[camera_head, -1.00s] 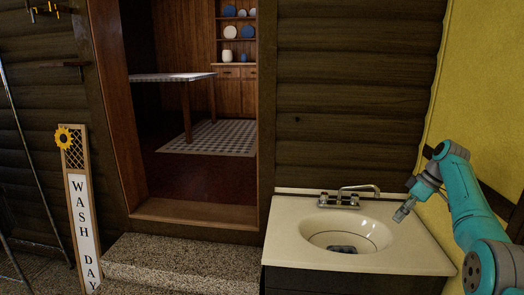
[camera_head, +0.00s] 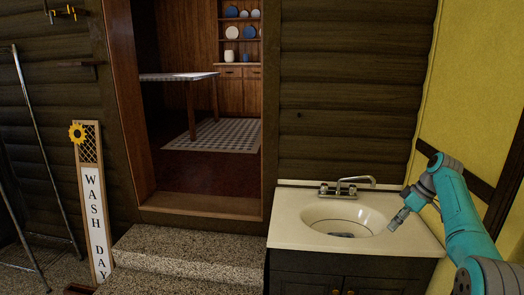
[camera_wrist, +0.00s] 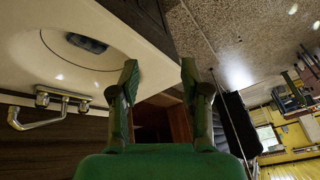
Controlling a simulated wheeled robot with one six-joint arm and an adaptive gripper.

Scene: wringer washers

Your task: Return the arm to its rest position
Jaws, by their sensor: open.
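My teal arm reaches in from the right side of the head view, and my gripper (camera_head: 397,220) hangs over the right part of the sink counter (camera_head: 290,232). In the wrist view my gripper (camera_wrist: 160,82) has its two green fingers spread apart with nothing between them. The sink basin (camera_head: 355,215) is to the left of my gripper in the head view. A dark object (camera_head: 341,235) lies in the bottom of the basin; it also shows in the wrist view (camera_wrist: 86,43).
A chrome faucet (camera_head: 350,188) stands at the back of the counter. A yellow wall (camera_head: 478,95) is close behind my arm on the right. Stone steps (camera_head: 185,255) lead to an open doorway at left. A "WASH DAY" sign (camera_head: 95,220) leans further left.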

